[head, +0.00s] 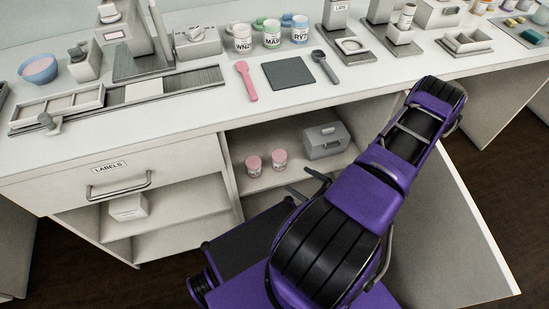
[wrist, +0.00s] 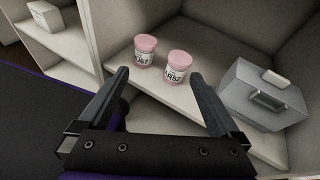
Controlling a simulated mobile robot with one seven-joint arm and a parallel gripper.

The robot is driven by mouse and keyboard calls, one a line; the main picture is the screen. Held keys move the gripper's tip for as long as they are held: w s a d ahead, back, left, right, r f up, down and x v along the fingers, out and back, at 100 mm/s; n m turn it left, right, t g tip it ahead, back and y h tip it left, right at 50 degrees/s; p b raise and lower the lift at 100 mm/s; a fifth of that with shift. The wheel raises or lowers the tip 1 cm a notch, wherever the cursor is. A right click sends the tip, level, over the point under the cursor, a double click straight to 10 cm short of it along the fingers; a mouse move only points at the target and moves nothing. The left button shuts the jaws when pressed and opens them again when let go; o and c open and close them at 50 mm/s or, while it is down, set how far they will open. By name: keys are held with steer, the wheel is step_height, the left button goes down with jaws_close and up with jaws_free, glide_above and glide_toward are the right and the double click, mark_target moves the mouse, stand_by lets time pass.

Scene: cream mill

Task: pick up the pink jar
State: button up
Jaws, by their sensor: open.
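Two small jars with pink lids and white labels stand upright side by side on the shelf inside the open cabinet. The left pink jar (head: 253,165) also shows in the wrist view (wrist: 145,50). The right pink jar (head: 280,159) also shows in the wrist view (wrist: 177,67), a little nearer to me. The labels carry dark print too small to read surely. My gripper (wrist: 160,75) is open and empty, its fingers pointing into the cabinet. Both jars appear beyond the fingertips, between the finger lines, and nothing is held. My arm hides part of the cabinet in the head view.
A grey lidded box (head: 326,140) stands right of the jars and shows large beside the right finger in the wrist view (wrist: 262,97). An open cabinet door (head: 455,235) stands at the right. The counter (head: 200,110) above holds mugs, a pink spoon and trays.

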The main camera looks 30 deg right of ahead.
step_height(320, 180, down, 3)
steer(key=m+h, duration=0.3)
steer(key=m+b, duration=0.1)
steer(key=b, duration=0.1)
glide_toward(283, 162)
steer(key=shift+h, duration=0.3)
steer(key=x, duration=0.3)
steer(key=f+x, duration=0.1)
steer(key=x, duration=0.1)
steer(key=shift+w+a, duration=0.1)
steer(key=shift+a, duration=0.25)
steer(key=shift+b+x, duration=0.35)
steer(key=shift+x, duration=2.8)
steer(key=shift+d, duration=0.15)
steer(key=shift+r, duration=0.1)
steer(key=c, duration=1.5)
